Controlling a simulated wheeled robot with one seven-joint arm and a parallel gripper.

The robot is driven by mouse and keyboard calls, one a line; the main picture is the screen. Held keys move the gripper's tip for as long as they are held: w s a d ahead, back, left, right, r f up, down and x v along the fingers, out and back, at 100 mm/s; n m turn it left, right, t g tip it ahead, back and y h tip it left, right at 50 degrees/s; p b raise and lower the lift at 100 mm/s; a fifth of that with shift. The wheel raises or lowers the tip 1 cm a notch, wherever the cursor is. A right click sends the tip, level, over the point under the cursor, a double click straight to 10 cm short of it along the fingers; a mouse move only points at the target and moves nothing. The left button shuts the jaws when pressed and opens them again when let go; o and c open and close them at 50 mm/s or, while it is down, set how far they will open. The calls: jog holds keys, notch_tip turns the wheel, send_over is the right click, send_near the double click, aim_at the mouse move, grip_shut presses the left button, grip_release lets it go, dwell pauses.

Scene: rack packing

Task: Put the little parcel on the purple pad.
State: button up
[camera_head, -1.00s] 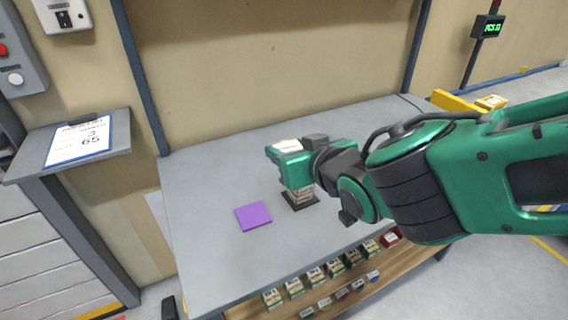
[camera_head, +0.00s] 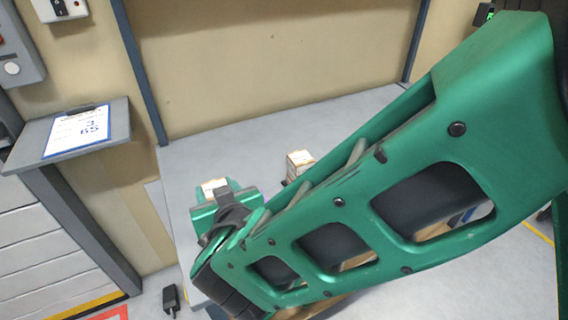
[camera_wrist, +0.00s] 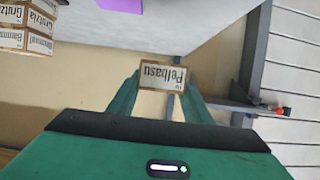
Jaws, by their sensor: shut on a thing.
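My gripper (camera_head: 215,195) is shut on a small tan parcel with a white label (camera_wrist: 163,76), reading "Pelbasu" in the wrist view. The parcel's pale top (camera_head: 213,186) shows between the green fingers in the head view. I hold it over the left part of the grey table. The purple pad (camera_wrist: 120,4) shows at the top edge of the wrist view, apart from the parcel.
A stack of labelled boxes (camera_head: 298,161) stands on the table (camera_head: 345,122); it also shows at the upper left of the wrist view (camera_wrist: 25,28). A wall shelf with a printed sheet (camera_head: 78,132) is at the left. The table's back part is clear.

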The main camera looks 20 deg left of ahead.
jog(key=w+d+f, duration=0.1)
jog(key=w+f, duration=0.1)
jog(key=w, duration=0.1)
jog(key=w+d+f, duration=0.1)
jog(key=w+f, duration=0.1)
jog(key=w, duration=0.1)
jog(key=w+d+f, duration=0.1)
jog(key=w+f, duration=0.1)
jog(key=w, duration=0.1)
jog(key=shift+w, duration=0.25)
jog(key=shift+f, duration=1.95)
jog(key=shift+f, duration=0.2)
jog(key=o, duration=1.1)
jog(key=shift+r, duration=0.15)
jog(key=shift+s+d+r, duration=0.1)
jog(key=shift+s+r, duration=0.05)
jog(key=v, duration=1.1)
jog(key=shift+s+d+r, duration=0.15)
jog(key=shift+d, duration=0.05)
